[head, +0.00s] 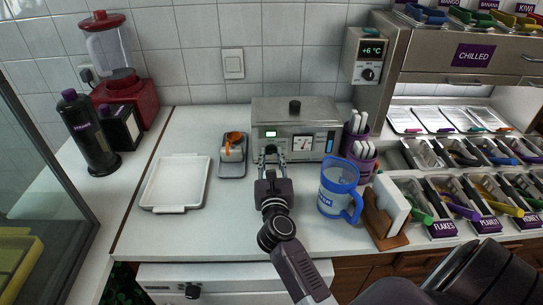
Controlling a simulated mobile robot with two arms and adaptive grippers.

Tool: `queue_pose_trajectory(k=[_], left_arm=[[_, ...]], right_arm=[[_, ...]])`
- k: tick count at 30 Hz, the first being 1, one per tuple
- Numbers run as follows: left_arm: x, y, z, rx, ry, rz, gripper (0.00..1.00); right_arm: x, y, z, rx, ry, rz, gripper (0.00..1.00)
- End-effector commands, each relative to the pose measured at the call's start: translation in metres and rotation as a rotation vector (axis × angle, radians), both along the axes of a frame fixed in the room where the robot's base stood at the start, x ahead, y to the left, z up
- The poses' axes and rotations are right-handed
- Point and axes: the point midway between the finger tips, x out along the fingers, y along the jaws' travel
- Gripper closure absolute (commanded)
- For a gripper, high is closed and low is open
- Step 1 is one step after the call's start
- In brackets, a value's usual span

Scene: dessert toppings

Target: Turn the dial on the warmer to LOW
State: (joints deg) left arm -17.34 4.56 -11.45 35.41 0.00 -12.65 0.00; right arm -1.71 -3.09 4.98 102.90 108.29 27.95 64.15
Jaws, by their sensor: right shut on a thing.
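The warmer (315,113) is a grey metal box with a black lid knob, against the back wall in the head view. Its front has a small green display, a needle gauge and a blue label. My right gripper (270,158) reaches straight to the left part of this front. Its fingers are shut on the dial (270,149), which they mostly cover. I cannot read the dial's setting or see a LOW mark. My left gripper is not in view.
A scale with an orange cup (233,148) and a white tray (175,183) lie to the left. A wooden holder (380,225) and topping bins stand farther right.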

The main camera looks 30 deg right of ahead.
Motion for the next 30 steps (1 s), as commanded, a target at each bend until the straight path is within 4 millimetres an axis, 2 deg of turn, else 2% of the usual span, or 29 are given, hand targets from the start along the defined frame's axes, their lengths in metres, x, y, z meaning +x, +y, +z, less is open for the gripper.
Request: queue_pose_trajectory(k=[18, 30], left_arm=[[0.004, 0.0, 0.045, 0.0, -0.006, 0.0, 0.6], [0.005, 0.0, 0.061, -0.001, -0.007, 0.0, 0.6]], right_arm=[[0.001, 0.003, 0.002, -0.385, 0.24, 0.002, 1.0], [0.002, 0.004, -0.001, -0.586, 0.362, 0.003, 1.0]])
